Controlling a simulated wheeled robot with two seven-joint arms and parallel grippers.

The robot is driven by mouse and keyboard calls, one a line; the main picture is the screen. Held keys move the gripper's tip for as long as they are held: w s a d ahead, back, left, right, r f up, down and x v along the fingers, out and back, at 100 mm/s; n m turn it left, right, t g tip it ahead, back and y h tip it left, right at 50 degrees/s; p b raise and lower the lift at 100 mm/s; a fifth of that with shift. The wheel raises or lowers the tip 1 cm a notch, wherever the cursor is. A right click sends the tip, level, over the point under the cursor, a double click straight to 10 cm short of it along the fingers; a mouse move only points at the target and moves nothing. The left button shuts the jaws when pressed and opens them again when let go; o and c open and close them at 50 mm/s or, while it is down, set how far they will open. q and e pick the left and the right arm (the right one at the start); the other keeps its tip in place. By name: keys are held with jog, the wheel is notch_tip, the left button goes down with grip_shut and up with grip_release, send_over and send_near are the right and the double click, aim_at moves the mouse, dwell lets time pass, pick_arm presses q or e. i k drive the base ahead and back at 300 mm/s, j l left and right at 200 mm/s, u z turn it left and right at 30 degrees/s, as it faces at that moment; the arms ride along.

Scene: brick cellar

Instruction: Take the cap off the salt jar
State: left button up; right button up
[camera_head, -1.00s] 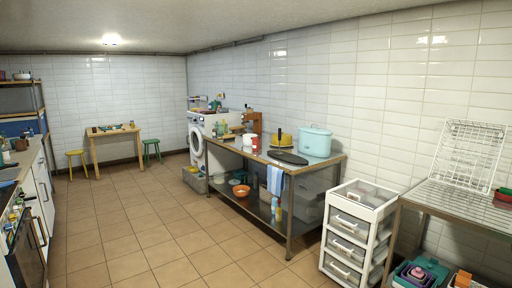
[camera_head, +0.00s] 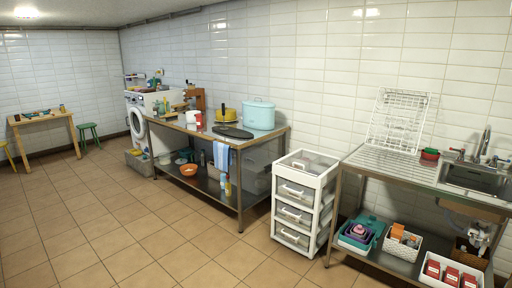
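I cannot pick out a salt jar or its cap. Several small items stand on the far end of the metal worktable (camera_head: 269,135), too small to tell apart. Among them is a white and red container (camera_head: 198,119) whose kind I cannot tell. Neither of my grippers shows in the head view.
A light-blue pot (camera_head: 259,115) and a dark flat lid (camera_head: 233,131) are on the worktable. A white drawer unit (camera_head: 297,212) stands between it and the sink table (camera_head: 388,171). A washing machine (camera_head: 136,124) is at the back. The tiled floor (camera_head: 120,220) is clear.

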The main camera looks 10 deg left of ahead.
aim_at(199, 121)
jog(key=i+j+u, duration=0.8)
jog(key=i, duration=0.2)
jog(key=i+u, duration=0.45)
jog(key=i+j, duration=0.1)
jog(key=i, duration=2.05)
